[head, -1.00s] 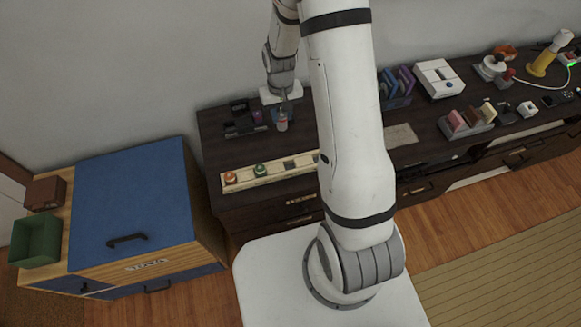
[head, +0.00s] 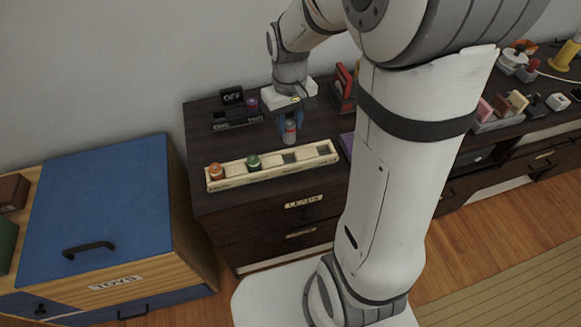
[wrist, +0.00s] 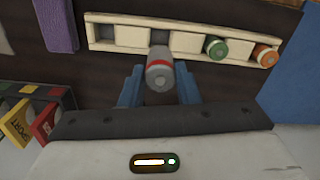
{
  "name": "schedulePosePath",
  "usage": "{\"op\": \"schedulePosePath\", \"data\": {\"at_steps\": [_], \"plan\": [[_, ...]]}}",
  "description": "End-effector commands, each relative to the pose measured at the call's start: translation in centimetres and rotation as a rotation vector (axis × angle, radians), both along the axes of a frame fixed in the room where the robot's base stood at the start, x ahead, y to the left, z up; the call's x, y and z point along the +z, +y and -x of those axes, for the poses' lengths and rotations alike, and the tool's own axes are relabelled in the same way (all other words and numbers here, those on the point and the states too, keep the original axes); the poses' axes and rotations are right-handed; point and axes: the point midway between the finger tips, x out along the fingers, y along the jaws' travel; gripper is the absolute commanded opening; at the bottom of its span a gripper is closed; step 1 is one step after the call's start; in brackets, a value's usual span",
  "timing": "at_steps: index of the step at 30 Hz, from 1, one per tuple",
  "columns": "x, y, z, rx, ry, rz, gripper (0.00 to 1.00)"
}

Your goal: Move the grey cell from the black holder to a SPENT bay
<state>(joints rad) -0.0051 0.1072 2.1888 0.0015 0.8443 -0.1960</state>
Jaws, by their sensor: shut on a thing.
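My gripper (head: 290,120) is shut on the grey cell (head: 290,134), which has a red band, and holds it upright just behind the cream tray (head: 235,181). In the wrist view the cell (wrist: 159,76) sits between the blue fingers of my gripper (wrist: 160,88), its top overlapping the edge of the tray (wrist: 187,42). The tray holds an orange cell (head: 216,171) and a green cell (head: 254,161) in its left bays. The two bays to their right look empty. A black holder (head: 236,120) stands behind, at the left. Lettering on the bays is too small to read.
A black OFF sign (head: 232,97) and a purple-pink cylinder (head: 252,105) stand at the back left. A purple object (wrist: 56,25) lies beside the tray's empty end. A blue-topped toy chest (head: 105,205) stands left of the desk.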

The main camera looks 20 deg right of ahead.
Motion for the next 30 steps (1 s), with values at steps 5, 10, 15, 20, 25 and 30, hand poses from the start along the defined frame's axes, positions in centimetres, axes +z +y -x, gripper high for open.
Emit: {"op": "schedulePosePath", "data": {"at_steps": [5, 10, 15, 20, 25, 30], "plan": [[-3.3, 0.0, 0.2, 0.001, 0.007, 0.000, 0.03], [-5.6, 0.0, 0.1, 0.000, 0.004, 0.000, 0.03], [-6.9, 0.0, 0.1, -0.001, 0.004, 0.000, 0.03], [-9.2, -0.1, 0.1, -0.001, 0.005, 0.000, 0.03], [-9.6, -0.1, 0.0, -0.002, 0.000, 0.000, 0.03], [-9.8, -0.1, 0.0, -0.002, 0.001, 0.000, 0.03]]}}
